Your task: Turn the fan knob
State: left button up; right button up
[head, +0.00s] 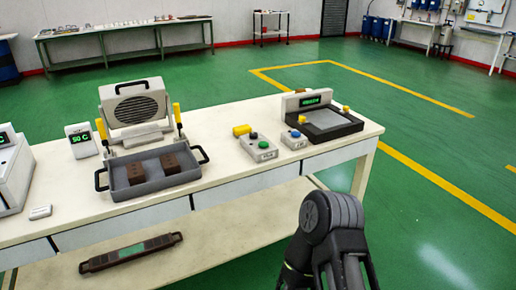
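No knob is readably marked as the fan's. Two small light-grey control boxes stand on the right half of the white table: one has a green knob (262,144), the other a blue knob (295,134). Their labels are too small to read. A grey machine with a round, fan-like grille (136,109) stands at the back left of the table, with two yellow-topped handles beside it. One of my arms shows as a dark joint at the bottom, right of centre, in front of the table. Neither gripper is in the picture.
A grey tray (120,191) with two brown blocks sits in front of the grille machine. A display reading 50 C (81,140) stands left of it. A yellow block (242,130) lies behind the green-knob box. A scale-like device (330,123) stands at the right end. The table front (235,182) is clear.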

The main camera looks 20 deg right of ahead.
aim_at(253, 134)
jog(key=i+l+z, duration=0.1)
jog(key=z, duration=0.35)
jog(key=i+l+z, duration=0.1)
jog(key=z, duration=0.35)
jog(key=i+z, duration=0.2)
jog(key=z, duration=0.25)
jog(key=i+j+z, duration=0.15)
jog(key=i, duration=0.4)
jog(key=i+j+z, duration=0.2)
jog(key=i, duration=0.3)
